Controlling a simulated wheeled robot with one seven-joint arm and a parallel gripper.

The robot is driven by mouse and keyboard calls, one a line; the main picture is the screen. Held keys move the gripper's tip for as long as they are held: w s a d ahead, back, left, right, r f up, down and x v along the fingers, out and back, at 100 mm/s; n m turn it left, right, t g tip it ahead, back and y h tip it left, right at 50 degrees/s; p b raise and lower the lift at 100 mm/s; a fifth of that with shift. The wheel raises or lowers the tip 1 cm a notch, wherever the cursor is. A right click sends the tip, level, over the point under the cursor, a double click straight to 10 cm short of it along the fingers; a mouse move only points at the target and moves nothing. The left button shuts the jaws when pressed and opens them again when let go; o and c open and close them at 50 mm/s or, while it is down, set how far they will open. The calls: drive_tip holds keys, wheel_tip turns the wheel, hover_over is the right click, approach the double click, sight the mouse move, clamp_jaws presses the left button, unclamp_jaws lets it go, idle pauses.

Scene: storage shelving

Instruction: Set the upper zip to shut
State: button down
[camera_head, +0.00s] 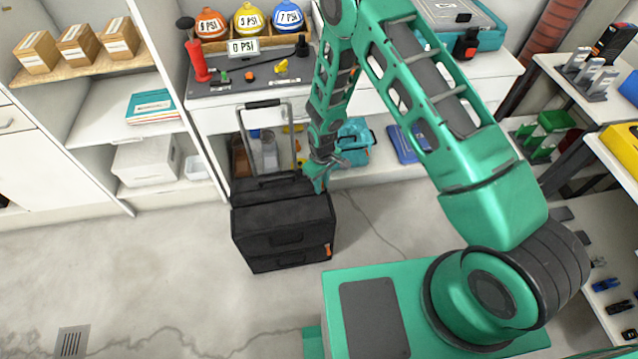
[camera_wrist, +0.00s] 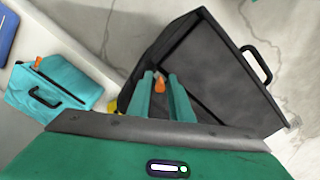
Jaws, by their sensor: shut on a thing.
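A black wheeled suitcase (camera_head: 284,215) with a raised handle stands on the floor in the head view. It fills the right of the wrist view (camera_wrist: 215,70), with a black carry handle at its far side. My gripper (camera_head: 318,178) is at the suitcase's top right rear in the head view. In the wrist view my gripper's green fingers (camera_wrist: 163,97) are closed around a small orange zip pull (camera_wrist: 160,84) at the suitcase's edge. Another orange pull (camera_head: 328,249) shows low on the suitcase's right front corner. The fingers hide part of the held pull and its track.
A teal bag (camera_head: 355,141) with an orange tag lies on the low shelf behind, also in the wrist view (camera_wrist: 62,86). A blue case (camera_head: 408,144) stands beside it. The workbench (camera_head: 225,93) is above. Floor left of the suitcase is clear.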

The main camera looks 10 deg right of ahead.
sight(323, 188)
drive_tip(key=shift+w+d, duration=0.2)
drive_tip(key=shift+d, duration=0.25)
drive_tip(key=c, duration=1.8)
unclamp_jaws()
drive_tip(key=shift+c, duration=0.2)
drive_tip(key=shift+s, duration=0.1)
drive_tip(key=shift+a, duration=0.15)
wheel_tip(323, 188, up, 11)
drive_tip(key=shift+f, duration=0.15)
